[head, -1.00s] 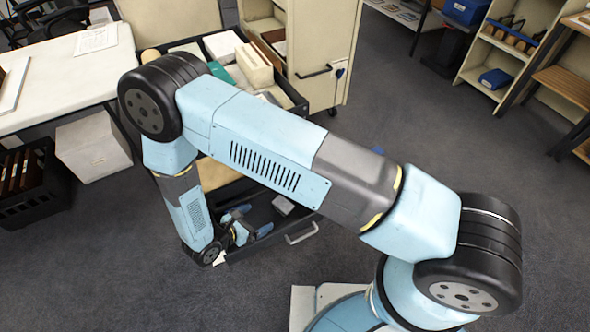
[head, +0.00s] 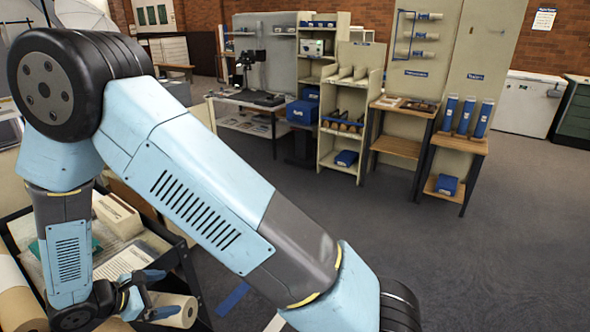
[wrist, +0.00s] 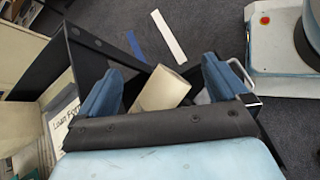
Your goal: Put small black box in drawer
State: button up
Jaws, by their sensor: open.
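My gripper (head: 158,294) is at the lower left of the head view, its two blue fingers apart and nothing clearly held. I cannot make out a small black box in the current frames.
A cream box (head: 118,215) and papers (head: 122,262) lie in the drawer. A blue strip (head: 232,299) lies on the floor. Shelving (head: 350,110) and a wooden side table (head: 455,145) stand at the back. The carpet at centre and right is clear.

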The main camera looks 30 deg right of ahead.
jog(key=d+r+m+g+y, duration=0.2)
jog(key=d+r+m, duration=0.3)
jog(key=d+r, duration=0.5)
jog(key=d+r+m+g+y, duration=0.15)
jog(key=d+r+m, duration=0.5)
jog(key=r, duration=0.65)
jog(key=s+d+r+m+t+y, duration=0.4)
jog(key=s+d+r+m, duration=0.3)
jog(key=s+d+r, duration=0.6)
jog(key=shift+s+d+m+t+y, duration=0.35)
jog(key=shift+s+d+y, duration=0.45)
jog(key=shift+d, duration=0.3)
jog(key=shift+a, duration=0.1)
